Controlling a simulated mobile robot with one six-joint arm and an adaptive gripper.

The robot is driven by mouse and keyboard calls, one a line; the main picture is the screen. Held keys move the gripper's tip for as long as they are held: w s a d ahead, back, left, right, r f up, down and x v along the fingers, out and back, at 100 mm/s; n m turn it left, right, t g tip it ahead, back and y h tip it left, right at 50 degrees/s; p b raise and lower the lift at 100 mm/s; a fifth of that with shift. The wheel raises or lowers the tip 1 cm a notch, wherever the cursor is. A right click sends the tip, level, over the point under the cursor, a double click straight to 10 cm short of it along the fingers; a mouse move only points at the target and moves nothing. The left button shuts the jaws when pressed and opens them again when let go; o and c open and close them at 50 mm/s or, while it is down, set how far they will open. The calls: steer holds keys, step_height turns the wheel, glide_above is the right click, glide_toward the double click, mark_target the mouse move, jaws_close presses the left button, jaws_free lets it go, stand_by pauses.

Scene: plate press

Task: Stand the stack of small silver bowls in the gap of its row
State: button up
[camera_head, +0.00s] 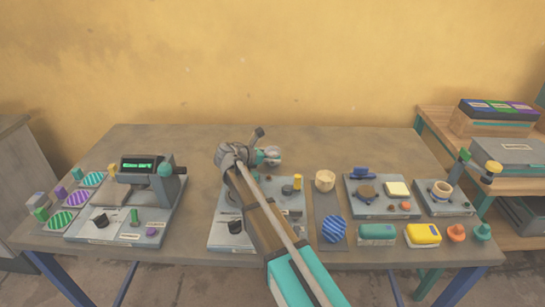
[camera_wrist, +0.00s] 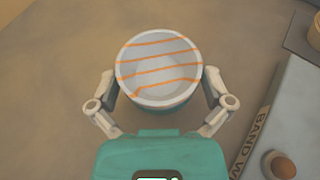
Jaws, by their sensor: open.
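A round pale grey vessel (camera_wrist: 160,62) with orange stripes across its inside and a teal lower part stands on the table in the wrist view. I take it for the small silver bowl stack, but cannot tell how many bowls it holds. My gripper (camera_wrist: 158,88) is open, with one finger on each side of it; I cannot tell whether they touch it. In the head view my gripper (camera_head: 265,156) is over the table behind the middle machine, and the vessel (camera_head: 274,152) shows partly beside it. I cannot make out the row's gap.
A press with a green display (camera_head: 142,168) and striped discs (camera_head: 62,221) stand at left. A cream bowl (camera_head: 325,179) and a blue striped disc (camera_head: 334,230) are right of my arm. A grey labelled box edge (camera_wrist: 262,125) is close at right in the wrist view. The table's back strip is clear.

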steer(key=shift+r, duration=0.1)
steer(key=shift+r, duration=0.1)
steer(key=p+v, duration=0.4)
steer(key=v, duration=0.6)
steer(key=shift+s+a+r, duration=0.1)
steer(key=shift+r, duration=0.05)
steer(key=shift+p+v, duration=0.45)
steer(key=shift+v, duration=0.4)
